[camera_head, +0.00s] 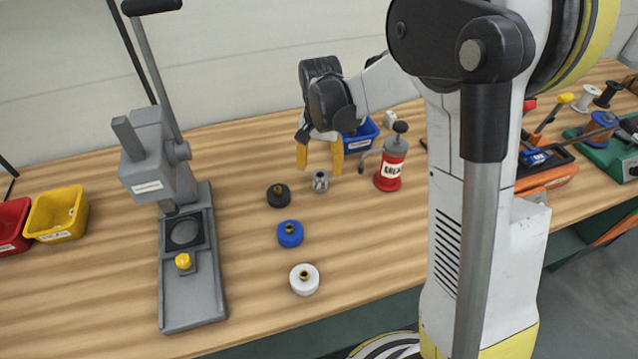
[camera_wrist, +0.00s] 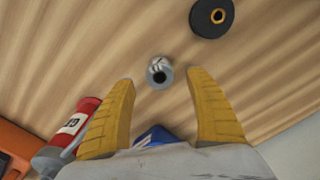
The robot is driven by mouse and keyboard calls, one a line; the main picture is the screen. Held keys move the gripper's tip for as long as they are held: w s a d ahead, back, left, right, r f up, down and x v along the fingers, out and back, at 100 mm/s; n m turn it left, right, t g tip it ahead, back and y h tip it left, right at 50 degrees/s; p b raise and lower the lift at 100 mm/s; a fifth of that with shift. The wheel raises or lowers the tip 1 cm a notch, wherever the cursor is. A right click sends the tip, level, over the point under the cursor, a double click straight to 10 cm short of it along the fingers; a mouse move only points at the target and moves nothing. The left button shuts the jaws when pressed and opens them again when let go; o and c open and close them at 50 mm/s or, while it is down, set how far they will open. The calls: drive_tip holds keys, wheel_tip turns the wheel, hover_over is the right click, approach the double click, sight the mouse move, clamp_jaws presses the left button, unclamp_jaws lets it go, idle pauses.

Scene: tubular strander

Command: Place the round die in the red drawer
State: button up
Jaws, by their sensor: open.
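A small grey metal cylinder with a dark hole (camera_head: 320,181), which looks like the round die, stands on the wooden bench. It also shows in the wrist view (camera_wrist: 159,72), just beyond and between my fingertips. My gripper (camera_head: 319,168) is open and empty, with its yellow fingers pointing down above the cylinder. I cannot tell the exact height gap. A red open-topped bin (camera_head: 12,228), the only red container I see, sits at the far left edge, partly cut off by the picture. Whether it is the red drawer I cannot tell.
Black (camera_head: 278,195), blue (camera_head: 290,234) and white (camera_head: 304,280) discs with brass centres lie nearby. A red grease can (camera_head: 391,168) and blue bin (camera_head: 361,136) stand close to my gripper. A tall grey press (camera_head: 192,265) and yellow bin (camera_head: 57,213) lie towards the red bin.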

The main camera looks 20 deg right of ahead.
sight(320, 175)
wheel_tip(320, 175, down, 5)
drive_tip(key=b, duration=0.2)
drive_tip(key=shift+f+b, duration=0.15)
drive_tip(key=shift+b, duration=0.25)
drive_tip(key=shift+s, duration=0.1)
clamp_jaws()
